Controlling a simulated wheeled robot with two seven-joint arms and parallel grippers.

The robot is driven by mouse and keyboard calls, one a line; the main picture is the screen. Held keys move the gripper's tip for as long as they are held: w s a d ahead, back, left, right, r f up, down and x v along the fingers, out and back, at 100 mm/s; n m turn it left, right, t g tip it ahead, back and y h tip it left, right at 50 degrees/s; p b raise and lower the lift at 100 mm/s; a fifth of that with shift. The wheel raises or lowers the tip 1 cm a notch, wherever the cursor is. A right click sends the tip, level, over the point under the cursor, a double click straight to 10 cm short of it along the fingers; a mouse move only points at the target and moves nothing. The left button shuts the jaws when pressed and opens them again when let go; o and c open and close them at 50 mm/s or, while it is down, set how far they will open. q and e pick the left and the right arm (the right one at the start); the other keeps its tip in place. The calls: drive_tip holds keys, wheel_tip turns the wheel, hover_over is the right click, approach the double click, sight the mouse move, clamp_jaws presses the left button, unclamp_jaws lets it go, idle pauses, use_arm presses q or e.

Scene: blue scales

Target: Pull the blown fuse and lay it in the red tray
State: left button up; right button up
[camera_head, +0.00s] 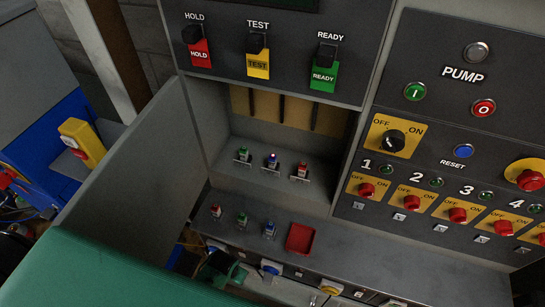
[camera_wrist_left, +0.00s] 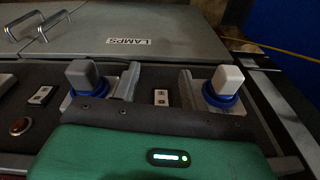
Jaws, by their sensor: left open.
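Three fuses stand in holders on the upper ledge of the recess: a green one (camera_head: 243,154), a blue one (camera_head: 272,160) with a reddish glow at its top, and a red one (camera_head: 302,169). A red tray (camera_head: 300,239) lies on the lower shelf. Left of it stand three more fuses: red (camera_head: 215,211), green (camera_head: 242,218) and blue (camera_head: 269,229). My left gripper (camera_wrist_left: 155,82) shows in the left wrist view, open, its fingers apart with nothing between them. No fuse shows in that view. My right gripper is not in view.
A grey side wall (camera_head: 130,165) stands left of the recess. The PUMP panel (camera_head: 460,110) with red knobs is at the right. HOLD, TEST and READY switches (camera_head: 257,45) are above.

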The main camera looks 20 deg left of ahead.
use_arm(q)
drive_tip(key=shift+n, duration=0.3)
drive_tip(key=w+r+p, duration=0.1)
drive_tip(key=w+r, duration=0.1)
drive_tip(key=r, duration=0.3)
drive_tip(key=w+r, duration=0.3)
drive_tip(key=r, duration=0.3)
drive_tip(key=w+r+p, duration=0.1)
drive_tip(key=w+r, duration=0.1)
drive_tip(key=r, duration=0.3)
drive_tip(key=shift+w+a+r+p, duration=0.1)
drive_tip(key=shift+w+r+p, duration=0.25)
drive_tip(key=shift+w+r, duration=0.05)
drive_tip(key=w+d+r+p, duration=0.1)
drive_tip(key=w+r, duration=0.3)
drive_tip(key=w, duration=0.3)
drive_tip(key=w+r, duration=0.3)
drive_tip(key=w, duration=0.4)
wheel_tip(320, 180, up, 11)
drive_tip(key=g, duration=0.2)
hover_over(272, 157)
drive_tip(key=shift+w+d+f+n+p, duration=0.1)
drive_tip(key=shift+n+p, duration=0.3)
drive_tip(key=shift+p, duration=0.05)
drive_tip(key=shift+f, duration=0.55)
wheel_tip(272, 157, down, 7)
drive_tip(key=shift+r+b, duration=0.1)
drive_tip(key=shift+b, duration=0.4)
drive_tip(key=shift+f, duration=0.6)
drive_tip(key=shift+r, duration=0.1)
